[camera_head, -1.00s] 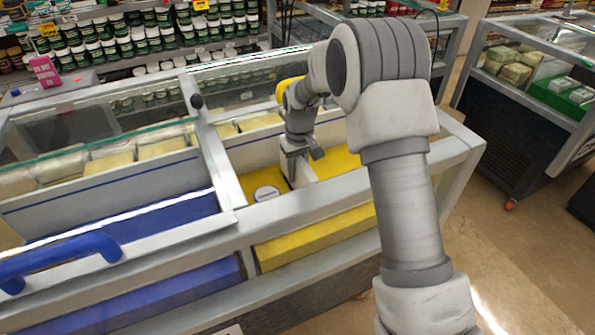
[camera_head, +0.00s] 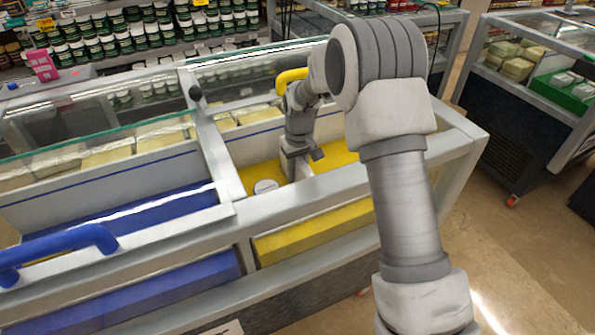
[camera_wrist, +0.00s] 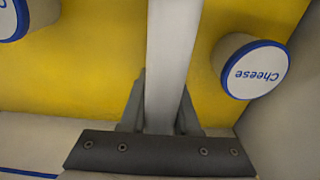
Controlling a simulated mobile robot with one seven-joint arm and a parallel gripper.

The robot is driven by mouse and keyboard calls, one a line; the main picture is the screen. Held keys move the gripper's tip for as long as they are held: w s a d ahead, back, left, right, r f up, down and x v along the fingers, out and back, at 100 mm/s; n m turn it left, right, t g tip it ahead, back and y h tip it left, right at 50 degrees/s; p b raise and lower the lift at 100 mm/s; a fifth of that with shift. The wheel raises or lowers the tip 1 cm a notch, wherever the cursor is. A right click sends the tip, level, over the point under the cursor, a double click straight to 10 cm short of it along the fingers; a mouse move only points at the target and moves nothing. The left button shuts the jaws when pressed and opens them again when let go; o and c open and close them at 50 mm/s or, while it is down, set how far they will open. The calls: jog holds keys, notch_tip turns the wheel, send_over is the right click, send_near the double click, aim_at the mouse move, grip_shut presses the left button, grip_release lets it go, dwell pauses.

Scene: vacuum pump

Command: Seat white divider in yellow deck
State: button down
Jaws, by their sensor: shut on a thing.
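My gripper (camera_wrist: 162,105) is shut on the white divider (camera_wrist: 172,50), a narrow pale strip running away between the fingers in the wrist view. The yellow deck (camera_wrist: 110,75) shows on both sides of the divider. In the head view my gripper (camera_head: 299,165) reaches down into the right bay of the case, over the yellow deck (camera_head: 335,156). The divider is mostly hidden there by my gripper. Whether its lower edge touches the deck or sits in a slot cannot be told.
A white cheese tub (camera_wrist: 258,70) is right of the divider, another tub (camera_wrist: 15,20) at upper left. One tub lid (camera_head: 265,186) shows left of my gripper.

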jog(key=shift+f+b, duration=0.3)
jog(key=shift+f, duration=0.25)
jog(key=c, duration=0.6)
grip_release()
jog(key=shift+o, duration=0.2)
jog(key=r, duration=0.5)
jog(key=r+p, duration=0.1)
jog(key=r, duration=0.5)
jog(key=s+r+p, duration=0.1)
jog(key=r, duration=0.4)
jog(key=shift+d+r, duration=0.2)
jog(key=shift+r, duration=0.05)
jog(key=shift+r+p, duration=0.3)
jog(key=shift+r, duration=0.15)
